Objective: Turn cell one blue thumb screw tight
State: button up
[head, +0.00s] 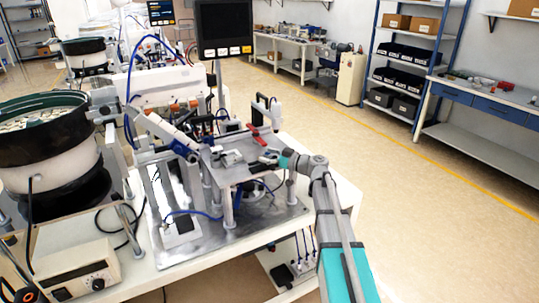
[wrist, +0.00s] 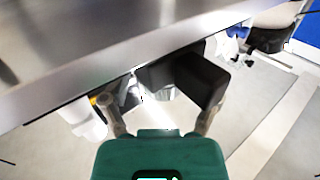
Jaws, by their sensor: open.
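My gripper (head: 268,158) is at the right side of the near cell's raised metal plate (head: 236,172) in the head view. In the wrist view my gripper (wrist: 158,98) has its two fingers spread with a gap between them. Nothing is clearly held. A metal edge (wrist: 110,60) runs across the view just beyond the fingers. Dark blocks (wrist: 202,80) show by the fingertips; I cannot tell what they are. No blue thumb screw can be made out for certain. A small blue part (head: 192,157) shows left of the plate, and a blurred blue spot (wrist: 238,31) shows at the upper right.
A red-handled part (head: 256,134) and a grey fixture (head: 231,158) stand on the plate. A bowl feeder (head: 50,140), a control box (head: 80,272) and a monitor (head: 223,28) stand around it. Blue hoses and cables hang nearby. The floor (head: 420,210) to the right is clear.

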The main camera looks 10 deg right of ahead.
jog(key=v, duration=1.1)
jog(key=shift+s+d, duration=0.2)
jog(key=shift+d, duration=0.1)
jog(key=shift+a, duration=0.1)
jog(key=s+a+f+m+g+h+p, duration=0.1)
jog(key=s+a+f+m+g+h, duration=0.35)
jog(key=s+a+f+g, duration=0.4)
jog(key=s+f+m+g+h+p, duration=0.1)
jog(key=s+f+m+g+h, duration=0.1)
jog(key=s+f+m+h, duration=0.4)
jog(key=s+d+f+h, duration=0.1)
jog(key=s+h, duration=0.3)
jog(key=s, duration=0.4)
jog(key=shift+p, duration=0.35)
